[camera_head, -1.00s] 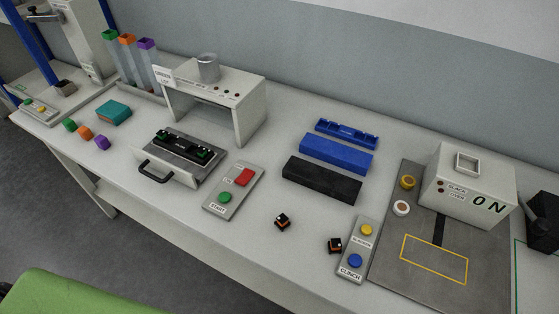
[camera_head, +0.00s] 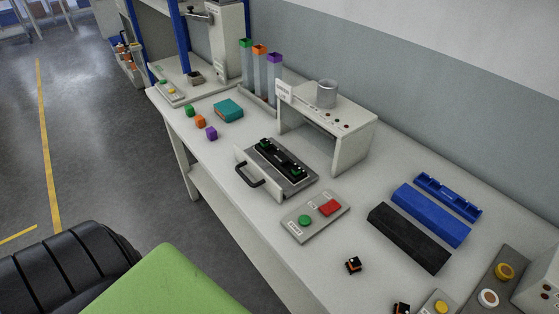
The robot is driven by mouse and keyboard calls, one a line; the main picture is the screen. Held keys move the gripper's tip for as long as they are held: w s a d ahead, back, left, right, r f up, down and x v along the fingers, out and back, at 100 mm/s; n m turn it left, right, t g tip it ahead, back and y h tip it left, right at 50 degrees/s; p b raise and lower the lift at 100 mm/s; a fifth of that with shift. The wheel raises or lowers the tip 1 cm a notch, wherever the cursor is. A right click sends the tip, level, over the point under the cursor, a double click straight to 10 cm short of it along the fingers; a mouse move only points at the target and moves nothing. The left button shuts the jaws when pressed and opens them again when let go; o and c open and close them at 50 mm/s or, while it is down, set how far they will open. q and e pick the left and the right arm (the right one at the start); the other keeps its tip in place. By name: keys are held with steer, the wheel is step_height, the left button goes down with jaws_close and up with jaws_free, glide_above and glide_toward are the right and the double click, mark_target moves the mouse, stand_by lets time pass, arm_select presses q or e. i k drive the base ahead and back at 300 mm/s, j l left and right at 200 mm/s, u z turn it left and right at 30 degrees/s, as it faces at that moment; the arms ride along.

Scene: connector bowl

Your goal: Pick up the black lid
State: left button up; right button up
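A long black block (camera_head: 409,237), which looks like the black lid, lies flat on the white workbench at the right. It is parallel to a blue block (camera_head: 431,214) of similar shape just behind it. Behind that is an open blue tray-like base (camera_head: 447,197). Neither of my grippers is in view.
In front of the lid are small black-and-orange parts (camera_head: 353,265) and a panel with green and red buttons (camera_head: 316,216). A fixture with a black handle (camera_head: 249,175) stands by a white press frame (camera_head: 350,142). A green surface (camera_head: 166,284) is at the bottom.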

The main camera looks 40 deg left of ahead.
mark_target(427, 253)
steer(key=k+j+u, duration=0.1)
steer(key=k, duration=0.3)
steer(key=k+j, duration=0.1)
steer(key=k, duration=0.3)
steer(key=k+j+u, duration=0.15)
steer(key=k, duration=0.25)
